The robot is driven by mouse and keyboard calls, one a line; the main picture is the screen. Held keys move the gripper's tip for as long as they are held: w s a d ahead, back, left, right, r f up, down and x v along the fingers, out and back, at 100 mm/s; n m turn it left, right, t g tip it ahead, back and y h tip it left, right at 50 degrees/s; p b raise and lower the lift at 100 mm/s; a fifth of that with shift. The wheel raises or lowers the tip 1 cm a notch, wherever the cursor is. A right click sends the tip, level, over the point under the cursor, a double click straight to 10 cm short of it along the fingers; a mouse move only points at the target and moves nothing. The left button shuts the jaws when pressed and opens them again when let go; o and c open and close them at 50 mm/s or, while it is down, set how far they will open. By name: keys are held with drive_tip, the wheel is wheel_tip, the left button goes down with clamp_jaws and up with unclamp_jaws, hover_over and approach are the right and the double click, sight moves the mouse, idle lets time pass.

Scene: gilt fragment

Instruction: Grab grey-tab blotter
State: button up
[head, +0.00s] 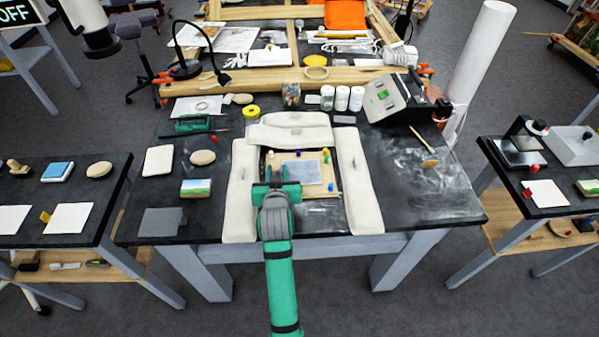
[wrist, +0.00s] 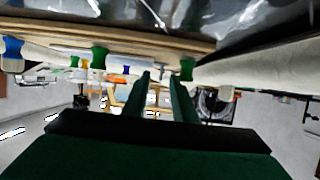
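No grey tab can be made out on any sheet. White blotter-like sheets lie on the left side table: one with a yellow tab (head: 72,219), and another (head: 12,219) with no tab that I can see. A sheet with a red tab (head: 548,194) lies on the right side table. My gripper (head: 277,188) is over the near part of the main table, between white padded bolsters and in front of a framed panel. In the wrist view its two fingers (wrist: 161,80) stand apart with nothing between them.
White bolsters (head: 355,180) surround the panel (head: 300,172) with its coloured pegs. A grey square (head: 161,222) and a small landscape block (head: 195,188) lie left of them. A press-like device (head: 398,98) stands at the back right. Floor gaps separate the main table from both side tables.

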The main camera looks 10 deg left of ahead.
drive_tip(key=shift+w+f, duration=0.1)
drive_tip(key=shift+a, duration=0.1)
clamp_jaws()
drive_tip(key=shift+r, duration=0.2)
